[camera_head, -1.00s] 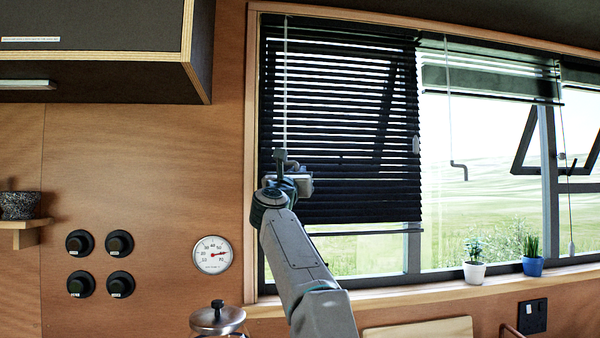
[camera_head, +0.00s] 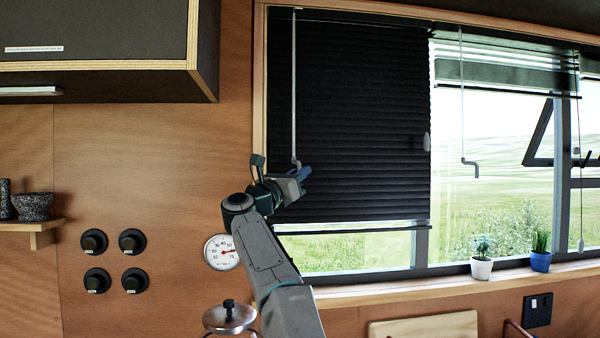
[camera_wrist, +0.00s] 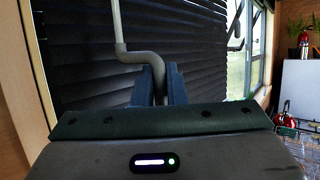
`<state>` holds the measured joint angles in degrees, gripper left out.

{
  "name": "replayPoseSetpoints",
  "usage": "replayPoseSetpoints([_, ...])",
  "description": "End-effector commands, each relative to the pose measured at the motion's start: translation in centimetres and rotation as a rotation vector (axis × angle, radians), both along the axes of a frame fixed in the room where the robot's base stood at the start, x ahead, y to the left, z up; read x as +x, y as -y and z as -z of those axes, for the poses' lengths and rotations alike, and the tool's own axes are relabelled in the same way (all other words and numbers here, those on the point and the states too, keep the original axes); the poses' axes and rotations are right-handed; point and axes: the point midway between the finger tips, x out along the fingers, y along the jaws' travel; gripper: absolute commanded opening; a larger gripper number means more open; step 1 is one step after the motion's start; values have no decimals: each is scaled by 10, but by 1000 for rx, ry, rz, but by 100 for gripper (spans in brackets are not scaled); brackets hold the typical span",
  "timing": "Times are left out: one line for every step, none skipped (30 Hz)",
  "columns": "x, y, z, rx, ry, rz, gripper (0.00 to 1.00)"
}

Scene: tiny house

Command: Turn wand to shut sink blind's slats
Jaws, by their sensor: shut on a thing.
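The dark blind (camera_head: 350,110) hangs over the left window, its slats lying flat against each other with no view through them. Its grey wand (camera_head: 294,90) hangs down near the blind's left edge. My gripper (camera_head: 302,172) is at the wand's lower end. In the wrist view, my gripper's two blue fingers (camera_wrist: 160,85) are shut on the cranked handle (camera_wrist: 145,58) of the wand. The slats (camera_wrist: 85,65) fill the background there and look closed. The handle's lowest tip is partly hidden between the fingers.
A second wand (camera_head: 462,100) hangs by the raised blind (camera_head: 505,70) to the right. Two small potted plants (camera_head: 481,268) (camera_head: 540,262) stand on the sill. A dark cupboard (camera_head: 100,50) is at upper left. A lidded pot (camera_head: 229,317) is below my arm.

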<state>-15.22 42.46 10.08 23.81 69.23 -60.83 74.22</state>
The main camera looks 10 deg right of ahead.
Motion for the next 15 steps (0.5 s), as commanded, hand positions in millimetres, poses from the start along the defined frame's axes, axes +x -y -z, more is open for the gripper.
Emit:
replayPoseSetpoints([-1,0,-2,-3,3,-1,0])
replayPoseSetpoints([-1,0,-2,-3,3,-2,0])
replayPoseSetpoints([-1,0,-2,-3,3,-2,0])
replayPoseSetpoints([-1,0,-2,-3,3,-2,0])
replayPoseSetpoints([-1,0,-2,-3,3,-2,0])
replayPoseSetpoints([-1,0,-2,-3,3,-2,17])
replayPoseSetpoints([-1,0,-2,-3,3,-2,20])
replayPoseSetpoints([-1,0,-2,-3,3,-2,20])
replayPoseSetpoints([-1,0,-2,-2,2,-2,20])
replayPoseSetpoints([-1,0,-2,-2,2,-2,20])
replayPoseSetpoints([-1,0,-2,-2,2,-2,20])
replayPoseSetpoints([0,0,-1,-3,1,-2,20])
replayPoseSetpoints([0,0,-1,-2,1,-2,20])
replayPoseSetpoints([0,0,-1,-2,1,-2,20])
replayPoseSetpoints([0,0,-1,-2,1,-2,20])
